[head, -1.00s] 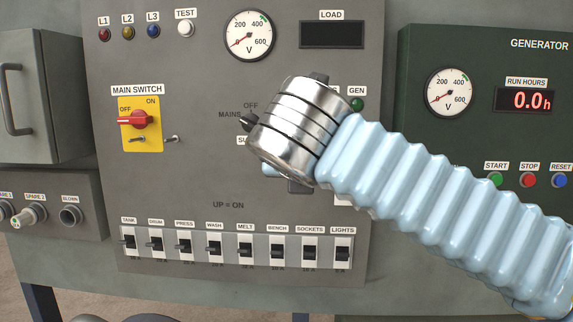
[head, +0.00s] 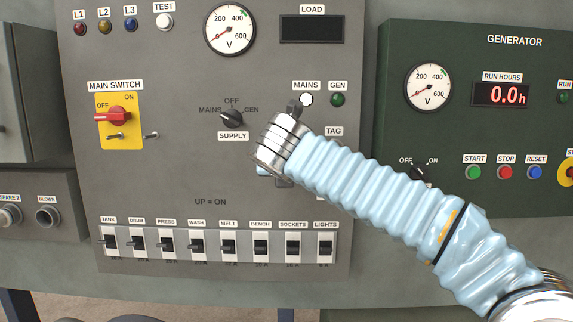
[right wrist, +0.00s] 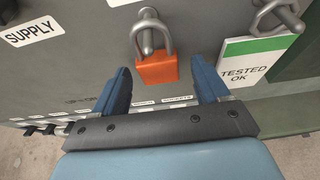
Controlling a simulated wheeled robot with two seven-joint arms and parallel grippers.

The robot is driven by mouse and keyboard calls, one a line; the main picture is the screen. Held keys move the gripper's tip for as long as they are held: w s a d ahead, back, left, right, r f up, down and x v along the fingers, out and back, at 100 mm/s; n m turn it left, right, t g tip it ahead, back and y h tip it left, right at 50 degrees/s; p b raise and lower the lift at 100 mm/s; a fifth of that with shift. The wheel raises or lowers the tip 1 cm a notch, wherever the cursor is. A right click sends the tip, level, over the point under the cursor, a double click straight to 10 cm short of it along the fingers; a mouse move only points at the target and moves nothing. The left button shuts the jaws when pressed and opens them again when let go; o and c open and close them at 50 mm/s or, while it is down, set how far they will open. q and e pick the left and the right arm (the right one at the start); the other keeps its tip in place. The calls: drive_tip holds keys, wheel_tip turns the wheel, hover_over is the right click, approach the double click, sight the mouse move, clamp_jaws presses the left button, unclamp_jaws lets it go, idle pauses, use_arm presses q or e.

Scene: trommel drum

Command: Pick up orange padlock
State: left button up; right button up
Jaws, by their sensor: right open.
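The orange padlock (right wrist: 157,69) hangs by its grey shackle from a metal peg on the grey panel in the right wrist view. My right gripper (right wrist: 163,82) is open, with its two blue fingers pointing at the panel. The padlock body shows in the gap between the fingertips, and nothing is held. I cannot tell how far the fingertips are from it in depth. In the head view my right wrist (head: 280,143) covers that part of the panel, and the padlock is hidden there. My left gripper is not in view.
A green-and-white TESTED OK tag (right wrist: 247,62) hangs from another hook, right of the padlock. In the head view, the supply knob (head: 232,118) is left of my wrist, the red main switch (head: 113,117) farther left. A row of breakers (head: 229,245) lies below.

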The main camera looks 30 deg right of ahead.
drive_tip(key=c, duration=1.2)
drive_tip(key=s+a, duration=0.3)
drive_tip(key=s, duration=0.2)
drive_tip(key=s+a+r, duration=0.1)
drive_tip(key=s+a, duration=0.2)
drive_tip(key=s, duration=0.2)
drive_tip(key=s+a, duration=0.3)
drive_tip(key=s, duration=0.2)
drive_tip(key=shift+s+a+r+b, duration=0.2)
drive_tip(key=shift+a+r+b, duration=0.05)
drive_tip(key=shift+b, duration=0.1)
drive_tip(key=shift+r+p, duration=0.45)
drive_tip(key=shift+p, duration=0.25)
drive_tip(key=shift+s+a+p, duration=0.2)
drive_tip(key=shift+s+a, duration=0.2)
drive_tip(key=shift+s, duration=0.25)
drive_tip(key=shift+s+a+p, duration=0.2)
drive_tip(key=shift+s+a, duration=0.15)
drive_tip(key=shift+s, duration=0.3)
drive_tip(key=shift+s+a+p, duration=0.2)
drive_tip(key=shift+s+a, duration=0.2)
drive_tip(key=shift+s, duration=0.25)
drive_tip(key=shift+s+a, duration=0.1)
